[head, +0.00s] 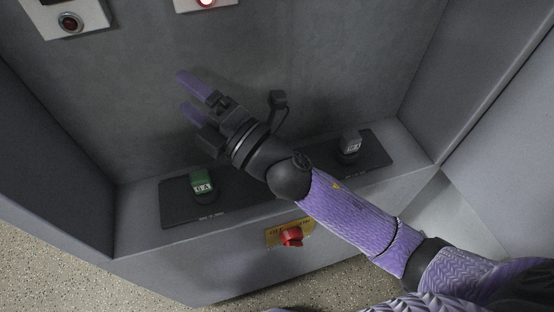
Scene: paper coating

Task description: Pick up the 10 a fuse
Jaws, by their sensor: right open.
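Two small block fuses stand on the dark mat. A green fuse (201,183) with a white label is at the left, and a grey fuse (350,145) with a white label is at the right. The label print is too small to read surely, so I cannot tell which is the 10 A one. My right gripper (182,89) has two purple fingers, open and empty. In the picture it is above the green fuse, apart from it, pointing up and left. My right forearm crosses between the fuses and hides the mat's middle. My left gripper is not in view.
The dark mat (232,201) lies on a grey ledge, with grey walls behind and at both sides. A red knob (291,237) on a yellow plate is on the ledge's front. Two white panels, one with a round button (70,22) and one with a red light (206,2), are at the top.

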